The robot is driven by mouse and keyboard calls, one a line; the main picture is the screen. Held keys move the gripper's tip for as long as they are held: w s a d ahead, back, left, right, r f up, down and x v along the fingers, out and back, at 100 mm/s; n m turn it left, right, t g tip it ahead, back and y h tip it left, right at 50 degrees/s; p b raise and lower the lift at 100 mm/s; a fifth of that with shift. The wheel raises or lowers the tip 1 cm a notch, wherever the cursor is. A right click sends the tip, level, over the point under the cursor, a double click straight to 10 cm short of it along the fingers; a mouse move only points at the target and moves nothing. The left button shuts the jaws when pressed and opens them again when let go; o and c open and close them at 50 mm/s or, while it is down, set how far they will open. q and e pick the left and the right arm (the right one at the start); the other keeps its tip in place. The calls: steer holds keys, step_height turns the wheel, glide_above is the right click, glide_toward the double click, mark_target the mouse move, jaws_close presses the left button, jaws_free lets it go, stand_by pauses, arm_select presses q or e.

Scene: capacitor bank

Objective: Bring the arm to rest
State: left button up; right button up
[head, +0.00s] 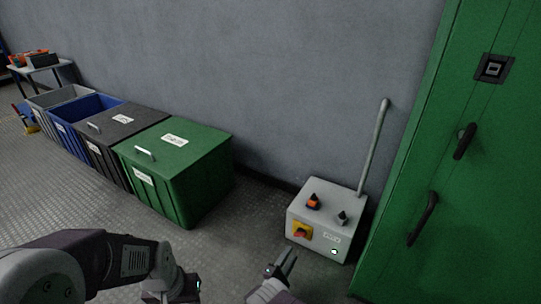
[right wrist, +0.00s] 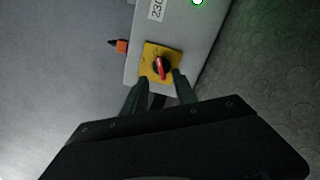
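My right gripper (head: 281,262) is at the bottom centre of the head view, in front of the grey control box (head: 327,215). Its two fingers stand apart with nothing between them, and they also show in the right wrist view (right wrist: 160,86). Past the fingertips is a yellow plate with a red rotary switch (right wrist: 161,66) on the box front; it also shows in the head view (head: 301,232). The gripper looks apart from it. My left arm comes in from the lower left; its gripper (head: 186,289) is partly cut off and its fingers are unclear.
A green lidded bin (head: 205,165), a black lidded bin (head: 110,128), a blue bin (head: 92,106) and a grey bin (head: 58,97) line the wall. A green cabinet (head: 465,215) with black handles stands at right. A conduit (head: 374,150) rises behind the box. Floor is clear between.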

steer(key=s+d+r+m+g+p, duration=0.45)
steer(key=d+r+g, duration=0.2)
steer(key=r, duration=0.35)
steer(key=s+d+r+m+g+p, duration=0.3)
steer(key=d+r+g+p, duration=0.3)
steer(key=r, duration=0.4)
steer(key=s+a+r+m+g+y+p, duration=0.35)
steer(key=s+r+m+y+p, duration=0.2)
steer(key=s+r, duration=0.65)
steer(key=s+a+r+m+t+y+p, duration=0.1)
steer(key=s+r+m+y+p, duration=0.15)
steer(key=r, duration=0.35)
steer(key=s+a+r+m+t+y+p, duration=0.1)
steer(key=s+a+r+y+p, duration=0.1)
steer(key=r+p, duration=0.3)
step_height(320, 180, up, 39)
steer(key=p, duration=3.6)
steer(key=shift+a+t+y+p, duration=0.15)
steer(key=shift+t+y+p, duration=0.15)
steer(key=shift+y, duration=0.1)
steer(key=shift+f, duration=0.1)
